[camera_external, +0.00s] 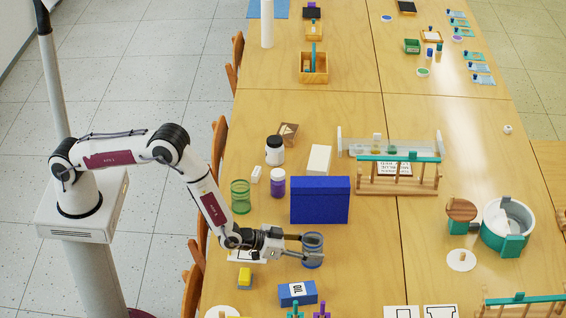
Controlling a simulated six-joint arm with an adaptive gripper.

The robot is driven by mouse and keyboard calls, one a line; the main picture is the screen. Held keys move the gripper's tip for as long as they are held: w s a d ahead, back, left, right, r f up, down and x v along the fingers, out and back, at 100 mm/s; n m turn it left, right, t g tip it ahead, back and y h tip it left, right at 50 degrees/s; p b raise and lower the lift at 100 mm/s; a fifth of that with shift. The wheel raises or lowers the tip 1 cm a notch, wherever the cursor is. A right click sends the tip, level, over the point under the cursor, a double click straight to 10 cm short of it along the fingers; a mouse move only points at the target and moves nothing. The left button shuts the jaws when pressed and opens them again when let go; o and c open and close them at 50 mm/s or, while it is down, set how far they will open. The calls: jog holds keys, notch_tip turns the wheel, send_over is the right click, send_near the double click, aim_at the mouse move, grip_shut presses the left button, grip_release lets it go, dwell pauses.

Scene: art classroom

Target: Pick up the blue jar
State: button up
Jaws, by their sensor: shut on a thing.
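The blue jar (312,243) is a see-through bluish cylinder with a darker blue rim and base, and it is upright near the front middle of the table. My gripper (309,247) reaches it from the left, with its fingers at the jar's sides. The gripper is shut on the jar. The fingers cover part of the jar's middle. I cannot tell whether the jar's base touches the table.
A large blue box (320,200) stands just behind the jar. A small blue box (297,293) lies in front. A green glass jar (240,197), a purple jar (278,184) and a black-lidded white jar (274,152) stand behind left. The table right of the jar is clear.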

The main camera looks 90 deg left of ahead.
jog(key=shift+r, duration=0.15)
notch_tip(320, 180, up, 10)
dwell(0.7)
dwell(0.4)
